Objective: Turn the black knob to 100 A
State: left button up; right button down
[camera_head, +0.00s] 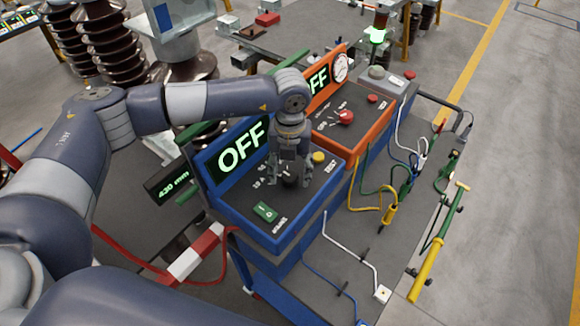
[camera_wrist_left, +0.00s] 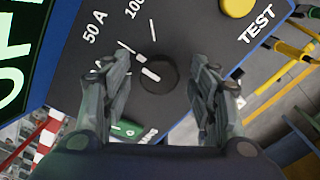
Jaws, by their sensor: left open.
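The black knob (camera_wrist_left: 158,76) sits on the dark sloping panel of the blue box (camera_head: 290,234). It is round, with a white pointer mark on its face, and white scale ticks lie beside it. The labels "50 A" (camera_wrist_left: 95,27) and a partly cut-off "100" (camera_wrist_left: 134,9) show in the left wrist view. My left gripper (camera_head: 290,178) is open above the panel. In the left wrist view its fingers (camera_wrist_left: 158,70) stand on either side of the knob, with gaps showing. In the head view the gripper largely hides the knob. My right gripper is not in view.
The blue box has an "OFF" display (camera_head: 242,152), a yellow button (camera_head: 319,158) and a green switch (camera_head: 265,211). An orange box (camera_head: 368,140) with a red knob (camera_head: 345,117) stands behind it. Cables and a yellow rod (camera_head: 425,270) lie to the right.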

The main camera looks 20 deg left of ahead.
pick_arm(q)
jog(key=shift+s+f, duration=0.1)
jog(key=shift+f, duration=0.2)
jog(key=c, duration=1.1)
jog(key=shift+o, duration=0.2)
jog(key=shift+f+m+b, duration=0.15)
jog(key=shift+m+b, duration=0.15)
jog(key=shift+b, duration=0.4)
jog(key=m+b, duration=0.6)
jog(key=b, duration=0.3)
jog(key=shift+m+b, duration=1.2)
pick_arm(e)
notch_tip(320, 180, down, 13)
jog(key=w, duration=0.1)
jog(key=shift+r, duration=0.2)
pick_arm(q)
jog(key=shift+r, duration=0.2)
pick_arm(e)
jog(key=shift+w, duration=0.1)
pick_arm(q)
jog(key=o, duration=1.1)
jog(key=shift+c, duration=0.2)
